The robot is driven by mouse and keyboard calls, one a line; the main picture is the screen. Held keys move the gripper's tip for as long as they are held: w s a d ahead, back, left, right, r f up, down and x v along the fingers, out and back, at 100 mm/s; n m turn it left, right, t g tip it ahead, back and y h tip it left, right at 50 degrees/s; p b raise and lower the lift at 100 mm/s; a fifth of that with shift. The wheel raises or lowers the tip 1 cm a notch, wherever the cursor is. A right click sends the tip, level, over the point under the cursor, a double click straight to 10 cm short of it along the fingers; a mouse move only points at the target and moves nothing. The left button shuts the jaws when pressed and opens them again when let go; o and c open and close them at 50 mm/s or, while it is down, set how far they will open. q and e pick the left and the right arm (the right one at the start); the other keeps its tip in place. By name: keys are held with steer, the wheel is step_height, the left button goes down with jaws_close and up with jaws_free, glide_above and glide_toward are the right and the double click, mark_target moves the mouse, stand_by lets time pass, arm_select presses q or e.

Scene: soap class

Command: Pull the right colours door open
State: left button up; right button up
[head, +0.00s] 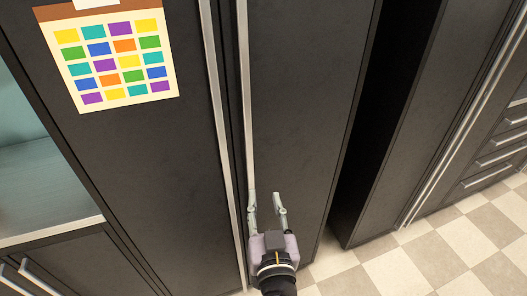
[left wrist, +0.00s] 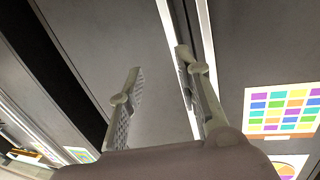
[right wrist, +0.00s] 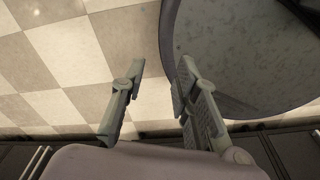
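The right colours door (head: 300,90) is a tall dark panel and looks closed. Its long pale vertical handle (head: 245,90) runs along its left edge. My left gripper (head: 265,194) is open in front of the lower part of this door, with one finger overlapping the handle line. In the left wrist view the handle (left wrist: 168,16) passes beside the right finger of the open gripper (left wrist: 158,60); I cannot tell whether they touch. My right gripper (right wrist: 160,64) is open and empty over the floor, and shows only in the right wrist view.
The left door (head: 150,150) carries a colour chart (head: 108,62) and its own handle (head: 215,90). A dark gap and drawers (head: 495,160) lie to the right. A dark round surface (right wrist: 250,50) is near my right gripper. Checkered floor (head: 400,262) is clear.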

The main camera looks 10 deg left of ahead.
arm_select(q)
step_height(320, 180, up, 2)
steer(key=n, duration=0.1)
steer(key=p, duration=0.7)
glide_toward(249, 147)
steer(key=shift+y, duration=0.3)
steer(key=x, duration=0.9)
steer(key=shift+w+d, duration=0.1)
steer(key=shift+w, duration=0.15)
steer(key=shift+w+a, duration=0.25)
steer(key=shift+w, duration=0.35)
steer(key=shift+f, duration=0.1)
steer(key=c, duration=0.7)
jaws_close()
